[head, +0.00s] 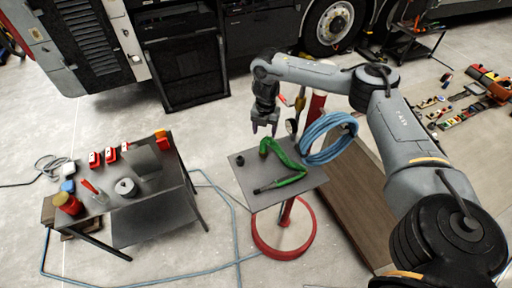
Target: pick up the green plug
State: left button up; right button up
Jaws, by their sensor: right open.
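A green coiled cable or hose (289,165) lies on a grey tray (306,186) on a red round-based stand. A black connector-like end (258,190) is at its lower left. I cannot tell which part is the green plug. My right gripper (264,130) is open, pointing down above the tray's back edge, and seems apart from the cable. A small black round piece (240,160) lies on the tray to the left. My left gripper is not in view.
A blue coiled hose (327,140) hangs at the tray's right side, near my right arm. A grey side table (147,203) with red boxes and small parts stands at left. Tools lie on the floor at right. A coach stands behind.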

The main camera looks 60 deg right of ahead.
aim_at(264, 141)
notch_tip(264, 141, down, 3)
jog(key=shift+f, duration=0.15)
jog(key=shift+f+p, duration=0.55)
jog(key=shift+w+d+f+p, duration=0.1)
jog(key=shift+f+p, duration=0.3)
jog(key=shift+f, duration=1.7)
grip_shut()
jog(key=shift+r, duration=0.2)
